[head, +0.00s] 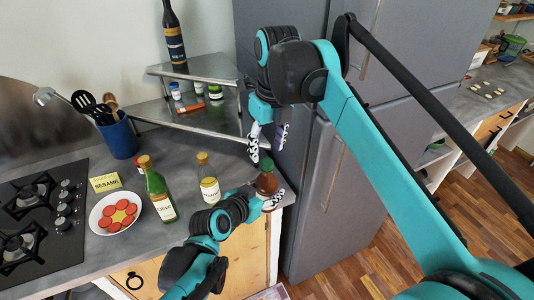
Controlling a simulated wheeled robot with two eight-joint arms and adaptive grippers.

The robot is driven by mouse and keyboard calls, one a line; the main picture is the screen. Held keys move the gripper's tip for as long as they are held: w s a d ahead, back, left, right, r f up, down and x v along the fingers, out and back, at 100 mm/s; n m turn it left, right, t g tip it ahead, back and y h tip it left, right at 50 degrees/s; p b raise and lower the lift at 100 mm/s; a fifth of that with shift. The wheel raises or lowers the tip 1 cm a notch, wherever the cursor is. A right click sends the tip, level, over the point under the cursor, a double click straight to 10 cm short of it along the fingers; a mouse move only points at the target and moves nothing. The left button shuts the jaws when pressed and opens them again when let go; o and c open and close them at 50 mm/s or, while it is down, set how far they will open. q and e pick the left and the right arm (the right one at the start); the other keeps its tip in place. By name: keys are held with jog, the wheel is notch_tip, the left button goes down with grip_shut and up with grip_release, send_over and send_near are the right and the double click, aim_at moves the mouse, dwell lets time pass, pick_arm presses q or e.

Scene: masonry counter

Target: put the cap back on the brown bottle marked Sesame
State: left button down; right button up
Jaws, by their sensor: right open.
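The brown bottle (267,182) stands upright near the counter's right front corner. Its label is not readable from here, and its lower part is partly hidden by my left gripper. My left gripper (268,199) comes in from the lower left and is shut around the bottle's lower body. My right gripper (267,147) hangs fingers down just above the bottle, open, with its white-and-black fingers apart. I cannot make out a cap between them, nor whether one sits on the bottle's dark top. A yellow note (105,183) reads SESAME.
A green bottle (159,196) and a pale yellow bottle (208,181) stand left of my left gripper. A plate of red slices (97,222), a blue utensil holder (119,138) and a stove (40,215) are farther left. A metal shelf (205,122) stands behind; a grey fridge (320,200) is right.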

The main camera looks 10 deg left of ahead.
jog(key=shift+r, duration=0.35)
jog(key=shift+c, duration=0.3)
